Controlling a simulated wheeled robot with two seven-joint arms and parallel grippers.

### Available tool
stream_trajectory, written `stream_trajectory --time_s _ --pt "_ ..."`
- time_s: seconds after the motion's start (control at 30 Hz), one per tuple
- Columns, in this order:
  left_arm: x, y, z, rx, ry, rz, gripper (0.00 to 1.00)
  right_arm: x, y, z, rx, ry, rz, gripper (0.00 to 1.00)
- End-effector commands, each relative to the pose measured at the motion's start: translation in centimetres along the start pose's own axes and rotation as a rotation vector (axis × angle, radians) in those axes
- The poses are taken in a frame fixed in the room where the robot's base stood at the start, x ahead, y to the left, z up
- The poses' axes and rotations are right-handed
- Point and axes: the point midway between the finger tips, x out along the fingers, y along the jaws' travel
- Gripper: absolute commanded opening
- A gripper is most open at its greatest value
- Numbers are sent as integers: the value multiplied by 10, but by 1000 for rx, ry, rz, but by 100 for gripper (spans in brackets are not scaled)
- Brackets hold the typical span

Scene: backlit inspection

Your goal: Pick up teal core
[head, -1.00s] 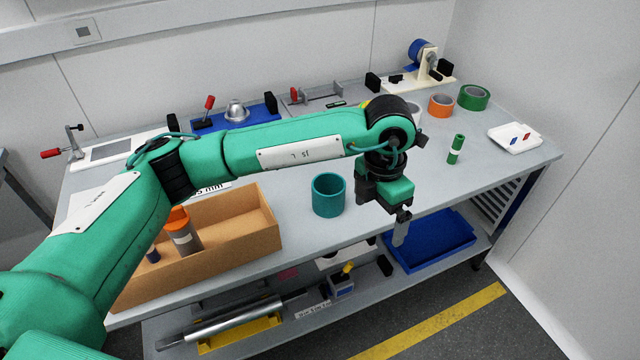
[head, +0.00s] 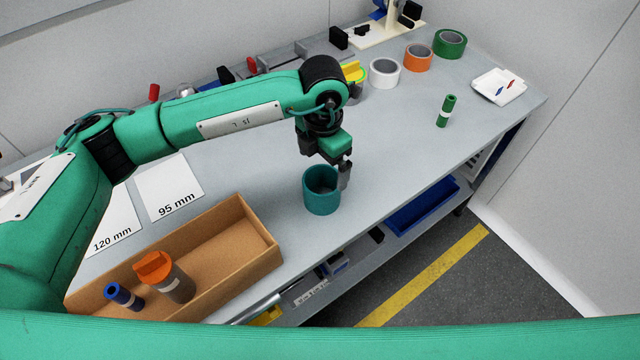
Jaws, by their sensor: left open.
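The teal core (head: 321,196) is a hollow, open-topped cylinder standing upright on the grey bench near its front edge. My left gripper (head: 342,180) is open, pointing down at the core's upper right rim. One dark finger shows just outside the core's right side. The other finger is not clear, and I cannot tell whether either finger touches the wall. My right gripper is not in view.
A cardboard box (head: 253,263) with an orange-topped cylinder (head: 165,276) and a blue one (head: 122,296) stands left of the core. White (head: 385,73), orange (head: 418,57) and green (head: 449,43) rolls stand at the back.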

Motion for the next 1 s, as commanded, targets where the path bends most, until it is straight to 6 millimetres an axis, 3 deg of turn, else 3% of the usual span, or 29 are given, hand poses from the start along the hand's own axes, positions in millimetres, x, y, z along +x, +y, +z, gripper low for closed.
stream_trajectory --time_s 0.13,0.47,0.7,0.93,1.0 --pt "22 0 0 -2 1 -1 100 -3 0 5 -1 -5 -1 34" --pt "44 -1 -1 -1 3 -2 100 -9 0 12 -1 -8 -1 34" --pt "79 -1 -2 -1 3 -2 100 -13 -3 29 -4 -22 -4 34" --pt "84 0 -1 0 0 1 100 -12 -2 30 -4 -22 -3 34" --pt "84 -1 -1 0 0 1 90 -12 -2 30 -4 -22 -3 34"
